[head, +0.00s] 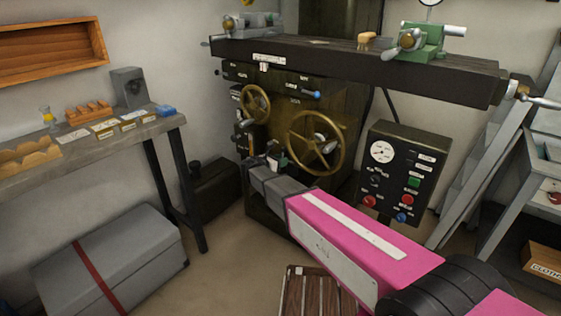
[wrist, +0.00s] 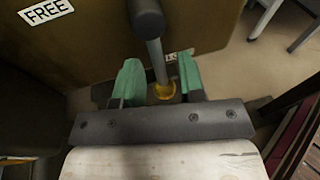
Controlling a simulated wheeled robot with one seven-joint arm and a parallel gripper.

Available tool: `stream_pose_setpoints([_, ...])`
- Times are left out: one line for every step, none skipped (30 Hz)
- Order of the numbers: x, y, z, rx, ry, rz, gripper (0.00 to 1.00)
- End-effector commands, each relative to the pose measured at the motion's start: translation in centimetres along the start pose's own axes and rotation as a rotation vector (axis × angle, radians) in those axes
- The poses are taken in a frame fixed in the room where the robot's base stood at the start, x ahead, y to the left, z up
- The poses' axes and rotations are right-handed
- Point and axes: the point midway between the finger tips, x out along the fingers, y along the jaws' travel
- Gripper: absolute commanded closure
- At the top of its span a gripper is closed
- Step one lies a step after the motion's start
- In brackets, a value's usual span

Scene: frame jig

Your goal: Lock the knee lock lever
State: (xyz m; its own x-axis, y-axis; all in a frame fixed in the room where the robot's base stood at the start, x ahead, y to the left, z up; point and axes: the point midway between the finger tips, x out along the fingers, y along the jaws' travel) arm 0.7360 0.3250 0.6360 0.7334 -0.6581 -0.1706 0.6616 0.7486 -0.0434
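In the wrist view, a lever (wrist: 156,58) with a grey rod and a dark knob at its upper end stands between my gripper's (wrist: 158,78) two green-padded fingers. A brass-coloured piece (wrist: 164,91) shows at its lower end. The gripper is open, with a gap between the lever and each finger. A white "FREE" label (wrist: 45,11) is on the machine's face at upper left. In the head view, my gripper (head: 273,158) is at the front of the dark milling machine's knee, below and between the two brass handwheels. The lever cannot be made out there.
The small handwheel (head: 256,103) and large handwheel (head: 317,140) are close to my gripper. A control box (head: 398,170) hangs to the right. The machine table (head: 350,62) overhangs above. A workbench (head: 90,145) and grey chest (head: 110,265) stand at left.

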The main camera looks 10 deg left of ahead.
Motion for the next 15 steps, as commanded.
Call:
stream_pose_setpoints([0.0, 0.0, 0.1, 0.001, -0.001, -0.001, 0.64])
stream_pose_setpoints([0.0, 0.0, 0.1, 0.001, -0.001, -0.001, 0.64])
stream_pose_setpoints([-0.1, -0.1, 0.1, 0.001, -0.001, -0.001, 0.64])
stream_pose_setpoints([-0.2, -0.1, 0.1, 0.001, -0.002, -0.001, 0.64])
stream_pose_setpoints([-0.4, -0.1, 0.1, 0.002, -0.002, 0.000, 0.64])
stream_pose_setpoints([-0.8, -0.1, 0.1, 0.002, -0.002, 0.000, 0.64])
stream_pose_setpoints([-1.1, -0.1, 0.1, 0.002, -0.002, 0.000, 0.64])
stream_pose_setpoints([-1.5, -0.1, 0.1, 0.002, -0.002, -0.001, 0.64])
stream_pose_setpoints([-2.1, -0.1, 0.1, 0.002, -0.002, 0.000, 0.64])
stream_pose_setpoints([-2.7, -0.1, 0.1, 0.001, -0.002, 0.001, 0.64])
stream_pose_setpoints([-3.3, -0.1, 0.1, 0.001, -0.002, 0.002, 0.64])
stream_pose_setpoints([-4.0, -0.1, 0.1, 0.001, -0.002, 0.002, 0.64])
stream_pose_setpoints([-4.6, -0.1, 0.1, 0.001, -0.001, 0.001, 0.64])
stream_pose_setpoints([-5.2, -0.1, 0.1, 0.001, -0.001, 0.001, 0.64])
stream_pose_setpoints([-6.0, -0.1, 0.1, 0.001, -0.001, 0.002, 0.64])
